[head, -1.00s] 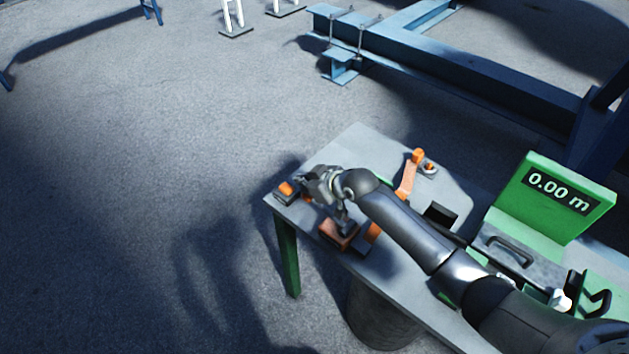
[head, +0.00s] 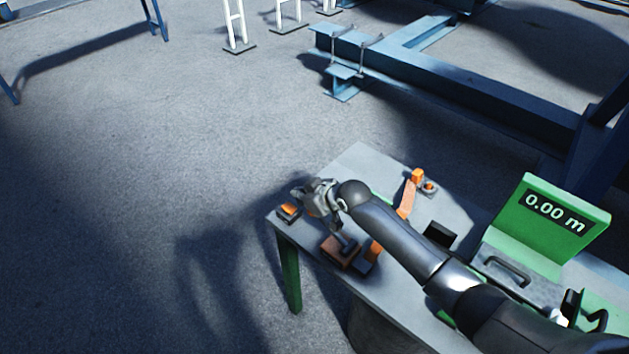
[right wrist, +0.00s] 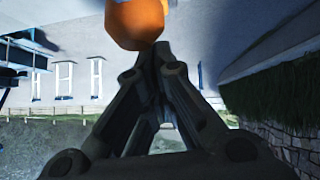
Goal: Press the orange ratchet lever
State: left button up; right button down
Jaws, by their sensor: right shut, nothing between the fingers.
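My right gripper (head: 304,193) is above the near left end of the grey table. In the right wrist view its fingers (right wrist: 160,52) are shut together and empty. A rounded orange knob (right wrist: 137,22) is just beyond the fingertips there; I cannot tell whether they touch. In the head view a small orange patch (head: 309,184) shows at the gripper, partly hidden. Below the hand, a grey stem (head: 346,244) rises from an orange-brown block (head: 335,251); the hand hides where it leads. A long orange arm (head: 408,198) lies farther right, apart from the gripper. My left gripper is not in view.
A small dark box with an orange top (head: 288,209) sits at the table's left corner. A green display (head: 556,212) reads 0.00 m on the right. A blue steel beam (head: 470,95) lies behind the table (head: 362,165). Open floor is left.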

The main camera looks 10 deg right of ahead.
jog(key=s+d+r+b, duration=0.2)
jog(key=s+d+r, duration=0.1)
jog(key=r, duration=0.5)
jog(key=shift+s+r, duration=0.15)
jog(key=shift+s, duration=0.7)
